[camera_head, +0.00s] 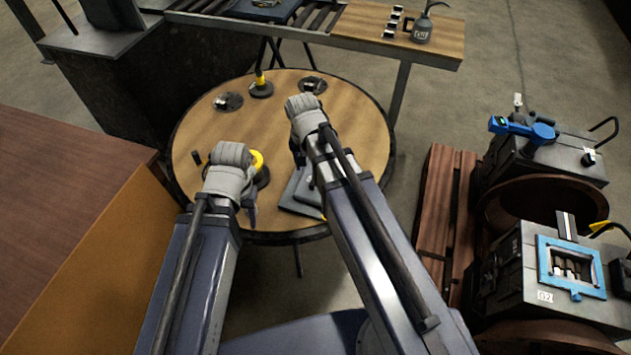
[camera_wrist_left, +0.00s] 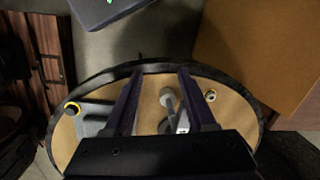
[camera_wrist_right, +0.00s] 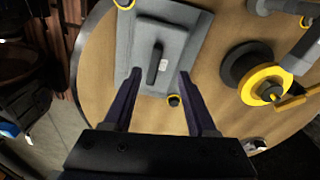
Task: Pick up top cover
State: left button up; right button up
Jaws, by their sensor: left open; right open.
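A grey flat cover with a raised middle and a dark bar handle, which looks like the top cover (camera_wrist_right: 180,45), lies on the round wooden table (camera_head: 350,115). In the head view, the cover (camera_head: 298,193) is partly hidden by my right arm. My right gripper (camera_wrist_right: 160,73) is open above it, with the handle (camera_wrist_right: 155,63) showing between its fingertips; contact cannot be told. My left gripper (camera_wrist_left: 160,74) is open and empty above the table, to the left of the cover in the head view. Part of the cover (camera_wrist_left: 93,122) shows in the left wrist view.
A yellow-and-black round tool (camera_wrist_right: 265,84) lies beside the cover. Dark discs (camera_head: 228,101) sit at the table's far side. Engine blocks (camera_head: 545,160) stand right, near a wooden pallet (camera_head: 435,210). A brown cabinet (camera_head: 65,200) borders the table at left.

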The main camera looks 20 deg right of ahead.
jog(key=shift+w+d+m, duration=0.7)
jog(key=shift+w+d, duration=0.1)
jog(key=shift+d, duration=0.05)
jog(key=shift+w+d, duration=0.25)
jog(key=shift+f+b, duration=1.3)
jog(key=shift+b, duration=0.05)
jog(key=shift+f, duration=0.1)
notch_tip(320, 180, down, 5)
jog(key=b, duration=0.5)
jog(key=shift+d+f, duration=0.1)
grip_shut()
